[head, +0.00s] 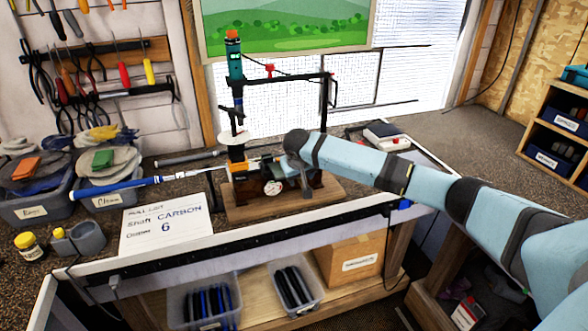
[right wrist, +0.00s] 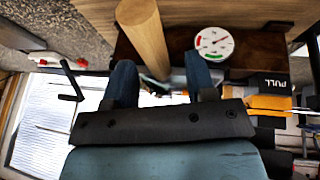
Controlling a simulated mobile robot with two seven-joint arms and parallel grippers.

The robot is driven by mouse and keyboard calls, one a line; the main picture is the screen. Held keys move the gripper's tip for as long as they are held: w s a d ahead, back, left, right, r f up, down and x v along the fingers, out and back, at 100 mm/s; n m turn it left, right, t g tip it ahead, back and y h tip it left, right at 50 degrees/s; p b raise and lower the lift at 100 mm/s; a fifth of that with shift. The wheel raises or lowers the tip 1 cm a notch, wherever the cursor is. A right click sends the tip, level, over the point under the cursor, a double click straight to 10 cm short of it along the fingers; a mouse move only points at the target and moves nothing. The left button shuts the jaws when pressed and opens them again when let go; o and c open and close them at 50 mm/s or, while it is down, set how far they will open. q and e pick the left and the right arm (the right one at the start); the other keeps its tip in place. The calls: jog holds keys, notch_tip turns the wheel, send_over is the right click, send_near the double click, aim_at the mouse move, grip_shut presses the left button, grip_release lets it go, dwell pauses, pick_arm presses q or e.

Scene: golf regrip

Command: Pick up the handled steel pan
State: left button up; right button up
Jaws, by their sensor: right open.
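I cannot make out a steel pan with a handle for certain in either view. A small grey open vessel (head: 80,240) stands at the bench's front left, but its material and any handle are unclear. My right gripper (head: 300,180) is over the clamping fixture at the bench's middle, far to the right of that vessel. In the right wrist view the two fingers (right wrist: 160,82) are apart. A round wooden bar (right wrist: 146,38) shows beyond and between them; I cannot tell whether they touch it. My left gripper is not in view.
The fixture's wooden base (head: 270,208) carries a dial gauge (head: 273,187). A blue-gripped shaft (head: 130,187) reaches left from it. A lettered card (head: 165,224) lies in front. Bins of gloves (head: 110,190) stand left. A tall press stand (head: 238,100) rises behind.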

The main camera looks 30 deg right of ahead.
jog(key=shift+w+f, duration=0.1)
jog(key=shift+f, duration=0.05)
jog(key=shift+d, duration=0.1)
grip_shut()
